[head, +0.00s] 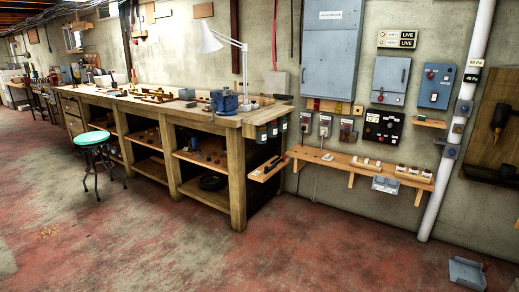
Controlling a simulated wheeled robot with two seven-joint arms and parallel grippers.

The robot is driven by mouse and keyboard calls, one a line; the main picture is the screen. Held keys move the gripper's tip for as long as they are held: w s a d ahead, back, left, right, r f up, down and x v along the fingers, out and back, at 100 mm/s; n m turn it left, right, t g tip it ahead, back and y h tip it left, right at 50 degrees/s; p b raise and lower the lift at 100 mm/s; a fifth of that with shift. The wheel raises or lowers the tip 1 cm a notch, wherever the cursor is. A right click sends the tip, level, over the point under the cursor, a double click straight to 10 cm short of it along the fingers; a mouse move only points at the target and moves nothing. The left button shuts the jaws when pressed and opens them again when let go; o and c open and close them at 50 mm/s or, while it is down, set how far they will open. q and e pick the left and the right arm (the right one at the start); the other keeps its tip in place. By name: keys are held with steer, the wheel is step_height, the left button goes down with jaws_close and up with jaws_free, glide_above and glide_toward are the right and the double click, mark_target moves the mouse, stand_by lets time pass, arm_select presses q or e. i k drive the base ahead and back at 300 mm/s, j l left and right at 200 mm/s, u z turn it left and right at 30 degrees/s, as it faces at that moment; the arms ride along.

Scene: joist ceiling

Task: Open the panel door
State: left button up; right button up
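Several grey-blue panel doors are on the concrete wall at the right of the head view. The tall one (330,50) carries a white label and looks shut. A smaller box door (390,80) with a small label and a red knob hangs to its right and looks shut. A blue box (436,86) with a red button is further right. I cannot tell which of these is the panel door of the task. Neither of my grippers is in view.
A wooden shelf (345,164) runs below the panels. A long workbench (241,122) with a blue vise and lamp stands left of them, a green stool (92,139) before it. A white pipe (458,130) stands right. The red floor (300,245) in front is mostly clear.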

mark_target(329, 57)
steer(key=i+l+z, duration=0.15)
steer(key=i, duration=0.6)
steer(key=i+z, duration=0.15)
steer(key=i, duration=0.6)
steer(key=i+z, duration=0.2)
steer(key=i, duration=0.6)
steer(key=i+j+z, duration=0.15)
steer(key=i, duration=0.6)
steer(key=j, duration=0.1)
